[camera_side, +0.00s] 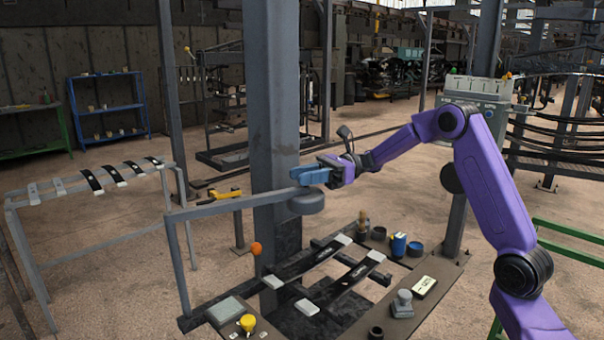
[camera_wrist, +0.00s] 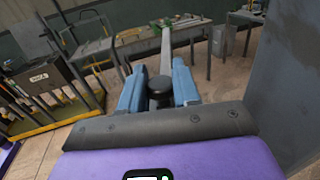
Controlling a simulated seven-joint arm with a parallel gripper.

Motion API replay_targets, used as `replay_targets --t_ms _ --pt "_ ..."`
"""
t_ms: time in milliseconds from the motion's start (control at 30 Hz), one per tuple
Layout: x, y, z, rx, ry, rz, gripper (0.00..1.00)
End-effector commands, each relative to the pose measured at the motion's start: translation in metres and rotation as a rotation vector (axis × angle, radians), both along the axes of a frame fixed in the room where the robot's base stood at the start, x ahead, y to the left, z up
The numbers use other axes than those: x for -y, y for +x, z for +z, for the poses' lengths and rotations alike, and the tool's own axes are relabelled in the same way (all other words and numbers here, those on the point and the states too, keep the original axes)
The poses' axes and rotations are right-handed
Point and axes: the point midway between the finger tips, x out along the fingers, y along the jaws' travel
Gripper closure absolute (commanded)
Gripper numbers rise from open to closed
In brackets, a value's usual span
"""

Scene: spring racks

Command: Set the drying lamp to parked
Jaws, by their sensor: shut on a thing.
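The drying lamp appears to be the dark grey round head (camera_side: 306,201) at the end of a long grey boom (camera_side: 225,204). The boom runs left to a thin upright post. My gripper (camera_side: 308,175) has blue fingers and is directly above the lamp head. In the wrist view my gripper (camera_wrist: 160,92) is shut on a dark round knob (camera_wrist: 160,84), with one finger on each side. The grey boom (camera_wrist: 166,50) stretches away beyond the knob. The fingers hide how the knob joins the lamp. No marking for the parked position is readable.
Below the lamp, a dark bench (camera_side: 400,322) holds strips on supports, a blue mug (camera_side: 398,245), and a yellow knob (camera_side: 247,322). A rack of strips (camera_side: 95,178) stands left. A thick steel column (camera_side: 271,100) rises right behind the boom. An orange ball (camera_side: 256,248) is below the boom.

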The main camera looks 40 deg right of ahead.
Motion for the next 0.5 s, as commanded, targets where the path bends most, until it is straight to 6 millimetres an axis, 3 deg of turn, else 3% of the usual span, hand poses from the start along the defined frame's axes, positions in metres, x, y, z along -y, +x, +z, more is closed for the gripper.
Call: replay_targets --t_ms 500 --pt "-0.023 -0.055 0.005 0.010 0.005 -0.191 1.00"
